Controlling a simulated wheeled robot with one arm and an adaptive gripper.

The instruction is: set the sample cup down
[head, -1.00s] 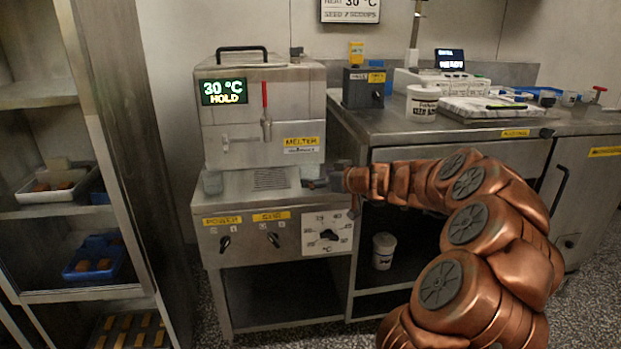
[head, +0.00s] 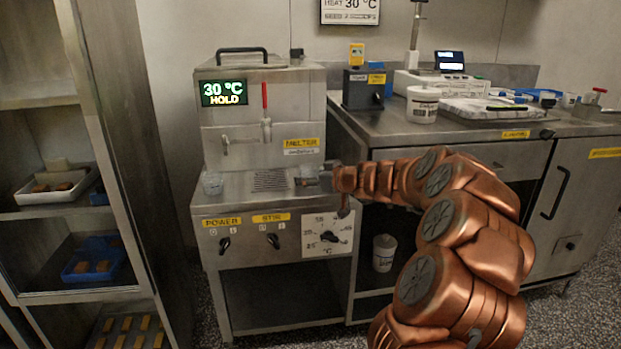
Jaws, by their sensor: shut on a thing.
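A small clear cup (head: 308,172) is at the right end of the melter's front ledge (head: 240,190), by the fingers of my gripper (head: 313,183). My gripper reaches in from the right, low over the ledge, and is shut on this cup. The fingers and the cup's base are small and partly hidden, so I cannot tell whether the cup touches the ledge.
The melter (head: 250,150) rises behind the ledge, with a red-handled lever (head: 265,96) and a slotted grate (head: 271,180). A steel counter (head: 450,133) on the right holds a white tub (head: 422,105) and a grey box (head: 362,92). A shelf rack (head: 105,150) stands left.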

